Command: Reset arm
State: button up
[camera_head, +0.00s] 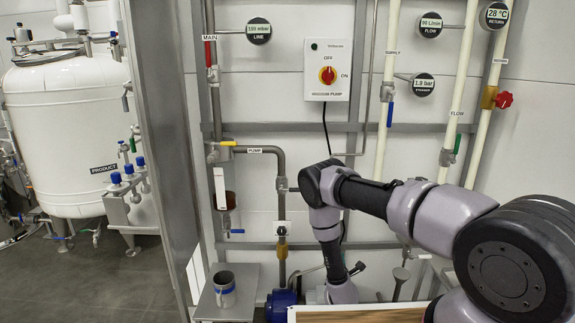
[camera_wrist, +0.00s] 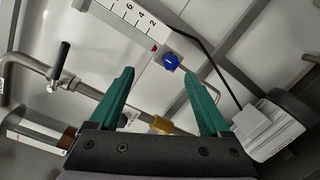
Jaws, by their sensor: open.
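My gripper (camera_wrist: 159,71) shows in the wrist view as two green fingers spread apart, with nothing held between them. Beyond the fingertips is a blue knob (camera_wrist: 171,62) at the end of a white numbered scale (camera_wrist: 128,22); the gap between it and the fingers is hard to judge. In the head view my arm (camera_head: 375,194) reaches in from the right, bends at the elbow and hangs down in front of the pipe wall. My gripper is hidden in the head view.
A vacuum pump switch box (camera_head: 328,70) with a red knob hangs on the wall above my arm. Pipes run around it. A metal cup (camera_head: 224,288) stands on a small shelf (camera_head: 243,309) at lower left. A wooden surface edge (camera_head: 358,315) lies at the bottom. A white tank (camera_head: 65,135) stands left.

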jog(key=w+r+m+g+h, duration=0.1)
jog(key=w+r+m+h, duration=0.1)
jog(key=w+r+m, duration=0.75)
jog(key=s+d+r+m+g+y, duration=0.15)
jog(key=r+m, duration=0.25)
jog(key=r, duration=1.2)
jog(key=d+r+m+g+y, duration=0.1)
jog(key=d+r+m+g, duration=0.3)
jog(key=r, duration=1.2)
jog(key=s+a+r+m+y, duration=0.25)
jog(key=s+r+m, duration=0.25)
jog(key=s+r, duration=1.15)
jog(key=s+d+r+m+g+y, duration=0.1)
jog(key=s+m+g, duration=0.3)
jog(key=s, duration=2.2)
jog(key=shift+d+r, duration=0.65)
jog(key=shift+d, duration=0.05)
jog(key=shift+c, duration=0.3)
